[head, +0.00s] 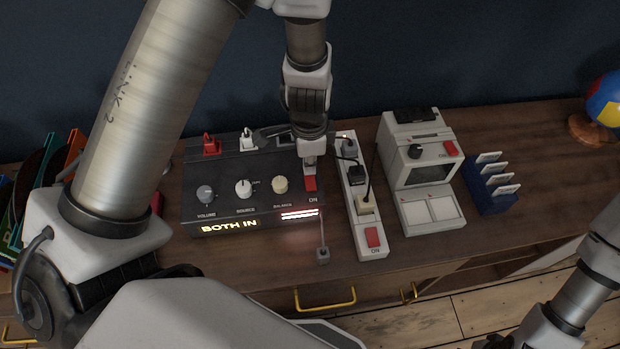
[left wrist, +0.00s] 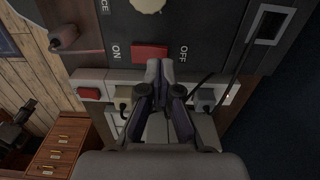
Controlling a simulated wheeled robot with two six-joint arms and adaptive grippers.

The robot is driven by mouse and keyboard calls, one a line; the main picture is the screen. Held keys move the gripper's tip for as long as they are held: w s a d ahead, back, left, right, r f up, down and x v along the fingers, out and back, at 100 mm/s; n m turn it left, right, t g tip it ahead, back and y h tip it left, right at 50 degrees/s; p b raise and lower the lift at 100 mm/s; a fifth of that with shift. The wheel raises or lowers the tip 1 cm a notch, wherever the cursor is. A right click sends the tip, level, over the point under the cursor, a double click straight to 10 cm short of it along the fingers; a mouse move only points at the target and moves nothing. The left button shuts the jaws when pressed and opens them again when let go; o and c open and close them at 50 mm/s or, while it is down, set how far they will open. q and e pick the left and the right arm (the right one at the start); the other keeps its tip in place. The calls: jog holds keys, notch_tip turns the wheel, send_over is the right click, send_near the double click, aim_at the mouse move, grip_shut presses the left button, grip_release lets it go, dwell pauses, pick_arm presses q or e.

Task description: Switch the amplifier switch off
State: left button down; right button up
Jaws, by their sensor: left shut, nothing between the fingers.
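The amplifier (head: 235,170) is a dark box on the wooden sideboard, with knobs and a lit display reading "BOTH IN". Its red rocker switch (head: 310,184) is at the right end of its top, with ON marked on the near side. In the left wrist view the switch (left wrist: 150,53) lies between the words ON and OFF. My left gripper (head: 309,163) is shut and empty, pointing down just behind the switch in the head view. Its fingertips (left wrist: 160,66) show beside the OFF side of the switch; I cannot tell whether they touch. The right gripper is out of view.
A white power strip (head: 369,242) with plugs and its own red switch stands right of the amplifier. Further right are a grey-white device (head: 428,190) with a red switch and a blue card rack (head: 492,196).

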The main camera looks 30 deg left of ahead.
aim_at(310, 176)
pick_arm(q)
jog(key=shift+f+b, duration=1.15)
jog(key=shift+b, duration=0.05)
dwell(0.7)
notch_tip(310, 176, up, 7)
jog(key=p, duration=0.5)
jog(key=shift+r+p, duration=0.1)
jog(key=shift+p, duration=0.2)
dwell(0.4)
